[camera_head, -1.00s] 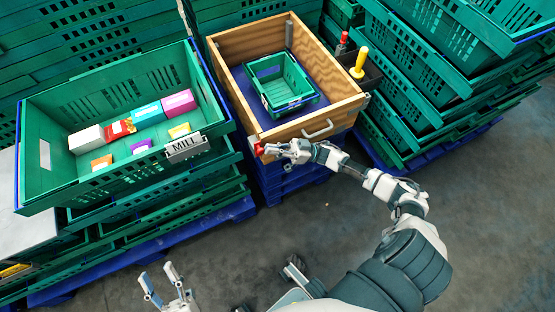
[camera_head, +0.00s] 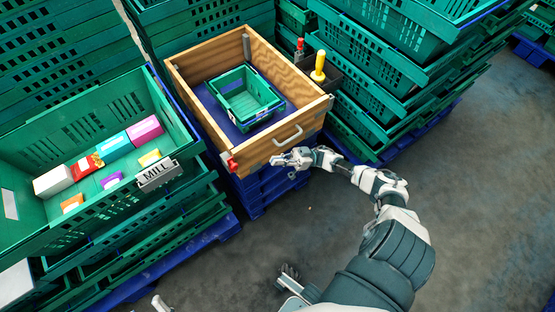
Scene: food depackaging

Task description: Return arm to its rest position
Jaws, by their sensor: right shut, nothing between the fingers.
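My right arm (camera_head: 375,250) reaches up from the lower right toward the wooden box (camera_head: 195,105). My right gripper (camera_head: 278,160) is shut and empty. It is just in front of the box's front panel, right of a red piece (camera_head: 232,163) at the box's front left corner, with a gap between them. Only a small pale tip of my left gripper (camera_head: 160,303) shows at the bottom edge, so its jaws are hidden.
A small green crate (camera_head: 262,113) sits in the wooden box. A green crate (camera_head: 120,190) labelled MILL holds several colourful packages at left. A dark holder with yellow-handled and red-handled tools (camera_head: 318,70) is at the box's right. Crate stacks surround; grey floor is free at right.

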